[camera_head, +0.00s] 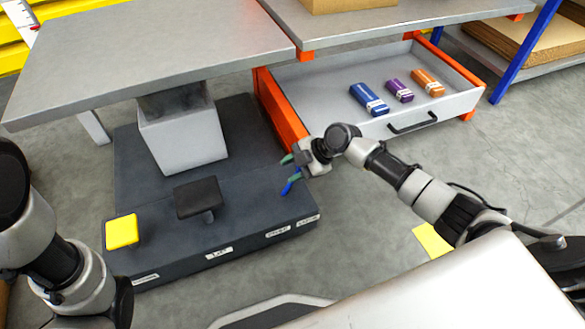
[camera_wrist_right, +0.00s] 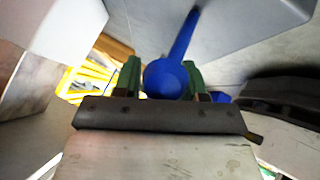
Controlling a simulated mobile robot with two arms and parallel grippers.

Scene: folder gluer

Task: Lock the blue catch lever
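The blue catch lever (camera_head: 290,187) is at the right end of the dark pedal base, low above its top. My right gripper (camera_head: 291,168) reaches it from the right, with its green fingertips at the lever. In the right wrist view, the lever's round blue knob (camera_wrist_right: 166,79) sits between the two green fingers (camera_wrist_right: 165,78), which appear to touch it on both sides. The blue shaft runs up and away from the knob. My left arm shows at the left edge of the head view, but its gripper is not visible.
The dark base (camera_head: 250,205) carries a black pedal (camera_head: 198,197) and a yellow pedal (camera_head: 122,231), with labels along its front. An open drawer (camera_head: 457,98) behind my right arm holds blue, purple and orange boxes. Grey tabletops (camera_head: 150,50) overhang the back. Floor to the right is mostly clear.

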